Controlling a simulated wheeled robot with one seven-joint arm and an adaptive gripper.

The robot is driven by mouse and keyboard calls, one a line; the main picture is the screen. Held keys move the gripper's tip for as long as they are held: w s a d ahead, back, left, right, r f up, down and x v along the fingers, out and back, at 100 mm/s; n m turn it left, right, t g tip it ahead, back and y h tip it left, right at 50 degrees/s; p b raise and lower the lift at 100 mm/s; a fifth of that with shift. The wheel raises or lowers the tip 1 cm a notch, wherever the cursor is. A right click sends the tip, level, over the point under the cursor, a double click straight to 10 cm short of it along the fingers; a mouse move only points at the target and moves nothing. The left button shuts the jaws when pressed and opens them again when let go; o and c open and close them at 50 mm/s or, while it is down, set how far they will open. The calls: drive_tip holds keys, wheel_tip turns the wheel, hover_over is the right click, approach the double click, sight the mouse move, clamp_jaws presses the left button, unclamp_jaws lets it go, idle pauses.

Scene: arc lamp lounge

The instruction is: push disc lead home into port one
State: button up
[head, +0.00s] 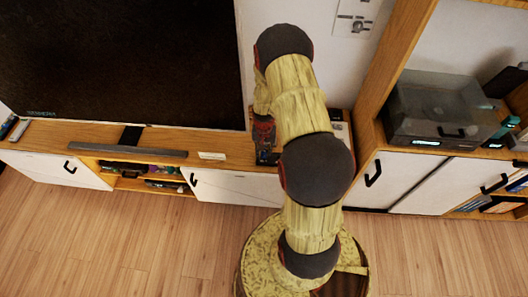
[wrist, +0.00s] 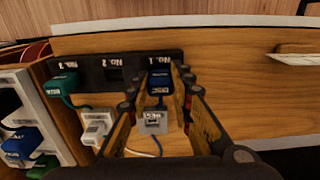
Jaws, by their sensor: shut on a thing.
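In the wrist view, a dark port block (wrist: 98,72) lies on the wooden cabinet top, with white labels reading No. 1, No. 2 and No. 3 from right to left. The blue disc plug (wrist: 159,84) sits right at port one, between my fingertips. My gripper (wrist: 161,80) is shut on it. I cannot tell how deep the plug sits in the port. Port two (wrist: 115,74) looks empty and dark. A green plug (wrist: 63,85) is at port three. In the head view my arm hides most of the block and the gripper.
A white rack (wrist: 35,108) with blue and green plugs stands at left. The television (head: 120,65) is beside my arm; a turntable-like box (head: 440,110) is at right.

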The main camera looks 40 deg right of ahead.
drive_tip(key=shift+f, duration=0.35)
drive_tip(key=o, duration=1.1)
wheel_tip(320, 180, up, 12)
idle(0.5)
